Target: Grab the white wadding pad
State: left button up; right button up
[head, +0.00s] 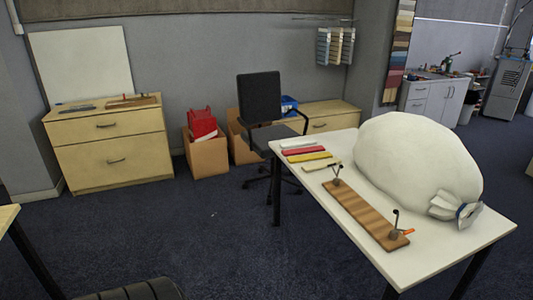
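A large, puffy white bundle (415,160) lies on the white table (440,262) at the right. It is the biggest white soft thing in view and looks like the wadding, though I cannot tell for certain. Its near right end is gathered into a tied neck (458,209) with a blue band. Several thin flat strips lie to its left, among them a white one (298,144), a red one (303,151), a yellow one (308,157) and a cream one (321,164). Neither of my grippers shows in the head view.
A wooden board (366,212) with upright metal fittings lies along the table's left side. A black office chair (260,100) stands behind the table. Drawers (110,150) and cardboard boxes (207,157) line the back wall. The carpet (190,225) left of the table is clear.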

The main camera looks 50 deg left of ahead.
aim_at(309, 142)
jog(key=u, duration=1.45)
